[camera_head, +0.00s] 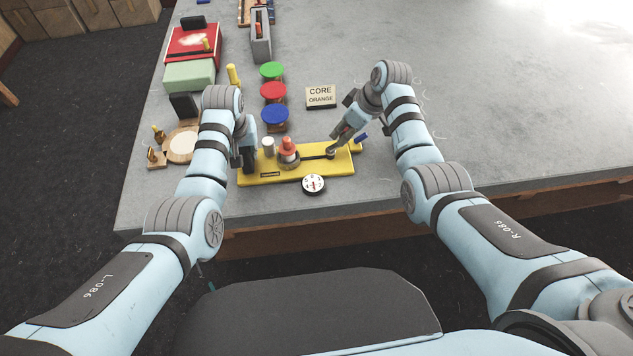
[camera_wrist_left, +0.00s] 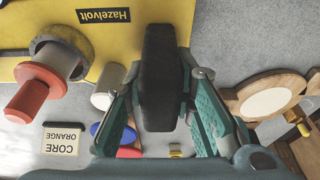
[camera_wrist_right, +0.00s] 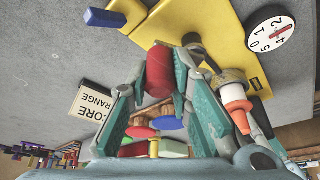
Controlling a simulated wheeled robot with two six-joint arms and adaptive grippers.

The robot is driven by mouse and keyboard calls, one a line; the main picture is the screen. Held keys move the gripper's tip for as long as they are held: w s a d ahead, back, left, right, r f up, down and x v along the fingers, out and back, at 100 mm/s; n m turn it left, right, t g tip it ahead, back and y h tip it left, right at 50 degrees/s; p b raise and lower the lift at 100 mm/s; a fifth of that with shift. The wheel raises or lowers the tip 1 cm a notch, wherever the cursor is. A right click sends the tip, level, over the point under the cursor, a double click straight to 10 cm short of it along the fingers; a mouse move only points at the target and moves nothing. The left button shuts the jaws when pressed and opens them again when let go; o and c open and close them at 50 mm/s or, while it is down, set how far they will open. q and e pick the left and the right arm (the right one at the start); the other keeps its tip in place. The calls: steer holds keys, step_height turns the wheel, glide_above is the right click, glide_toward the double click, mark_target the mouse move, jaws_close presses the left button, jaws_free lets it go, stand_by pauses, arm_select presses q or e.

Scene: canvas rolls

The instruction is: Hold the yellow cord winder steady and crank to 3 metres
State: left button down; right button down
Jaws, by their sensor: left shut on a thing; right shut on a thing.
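The yellow cord winder (camera_head: 335,167) lies flat near the table's front edge. My left gripper (camera_head: 247,150) is shut on the black upright handle (camera_wrist_left: 162,80) at its left end. My right gripper (camera_head: 336,145) is shut on the red crank knob (camera_wrist_right: 160,72); the dark crank arm (camera_head: 313,156) runs left from there to the hub. An orange-and-white core (camera_head: 288,147) stands in a grey ring on the hub. The round white dial (camera_head: 313,184) sits at the board's front edge; it also shows in the right wrist view (camera_wrist_right: 262,38). Its red pointer's exact reading is unclear.
A CORE ORANGE sign (camera_head: 320,96) stands behind the winder. Green (camera_head: 272,70), red (camera_head: 273,91) and blue (camera_head: 275,114) discs stand in a row behind it. A white cylinder (camera_head: 268,145) is beside the core. The table at right is clear.

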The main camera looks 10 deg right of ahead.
steer(key=c, duration=1.4)
jaws_free()
steer(key=shift+o, duration=0.2)
steer(key=shift+r, duration=0.1)
steer(key=v, duration=1.1)
steer(key=shift+r, duration=0.4)
